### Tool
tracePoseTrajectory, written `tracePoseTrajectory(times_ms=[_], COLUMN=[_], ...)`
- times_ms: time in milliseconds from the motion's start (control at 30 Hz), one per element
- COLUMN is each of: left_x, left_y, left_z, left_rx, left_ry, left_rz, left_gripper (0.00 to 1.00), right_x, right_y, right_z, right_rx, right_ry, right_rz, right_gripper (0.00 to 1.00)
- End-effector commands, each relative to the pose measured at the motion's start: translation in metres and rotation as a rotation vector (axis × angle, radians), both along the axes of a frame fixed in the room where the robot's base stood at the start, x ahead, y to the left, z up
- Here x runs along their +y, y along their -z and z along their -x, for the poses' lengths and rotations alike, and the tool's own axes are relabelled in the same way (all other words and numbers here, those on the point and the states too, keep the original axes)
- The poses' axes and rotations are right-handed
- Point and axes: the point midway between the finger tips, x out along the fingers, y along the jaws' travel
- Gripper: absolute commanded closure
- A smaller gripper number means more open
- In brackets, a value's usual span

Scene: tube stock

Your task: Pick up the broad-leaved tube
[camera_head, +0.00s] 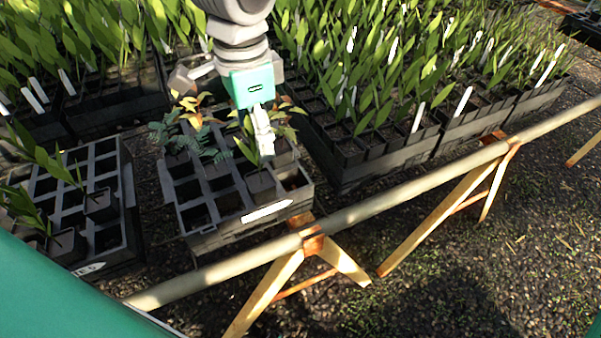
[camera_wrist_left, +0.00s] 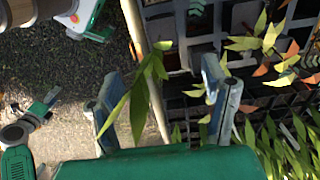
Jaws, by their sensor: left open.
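The middle black tray (camera_head: 205,228) holds several tubes. A broad-leaved green plant (camera_head: 246,150) stands in a black tube (camera_head: 261,182) near its front right, partly hidden by my gripper. My left gripper (camera_head: 264,143) reaches down from above, right at this plant. In the left wrist view the left gripper (camera_wrist_left: 164,100) is open, its two fingers apart. Green leaves (camera_wrist_left: 140,100) rise between the fingers, nearer the left one. I cannot see the fingers touching the tube. My right gripper does not show clearly.
Blue-green ferny plants (camera_head: 190,142) and orange-tipped plants (camera_head: 192,108) stand close behind and left in the same tray. Another tray (camera_head: 122,190) is at left. Dense trays of seedlings (camera_head: 375,158) fill the back right. A rail (camera_head: 390,198) on wooden legs runs across the front.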

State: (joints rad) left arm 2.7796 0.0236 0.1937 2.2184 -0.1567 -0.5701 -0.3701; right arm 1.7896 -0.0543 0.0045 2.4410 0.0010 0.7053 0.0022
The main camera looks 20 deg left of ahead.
Motion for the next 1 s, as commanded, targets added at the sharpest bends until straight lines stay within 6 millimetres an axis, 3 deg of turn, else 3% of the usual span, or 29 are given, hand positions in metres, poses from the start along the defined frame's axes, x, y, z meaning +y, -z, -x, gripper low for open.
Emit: tracePoseTrajectory(times_ms=[133, 400, 767, 1000], left_x=[-0.001, -0.003, 0.000, 0.006], left_y=[0.015, 0.068, 0.094, 0.130], left_z=[-0.001, -0.002, -0.002, -0.001], left_rx=[0.006, 0.007, 0.004, 0.006], left_ry=[0.006, 0.005, 0.004, 0.005], left_rz=[-0.006, -0.008, -0.007, -0.009], left_gripper=[0.33, 0.33, 0.33, 0.33], right_x=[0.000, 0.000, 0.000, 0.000], right_y=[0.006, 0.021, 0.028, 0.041], right_z=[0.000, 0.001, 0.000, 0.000], right_rx=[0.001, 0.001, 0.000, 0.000], right_ry=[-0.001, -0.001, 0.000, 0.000], right_rz=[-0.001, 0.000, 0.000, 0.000], right_gripper=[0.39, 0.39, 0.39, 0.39])
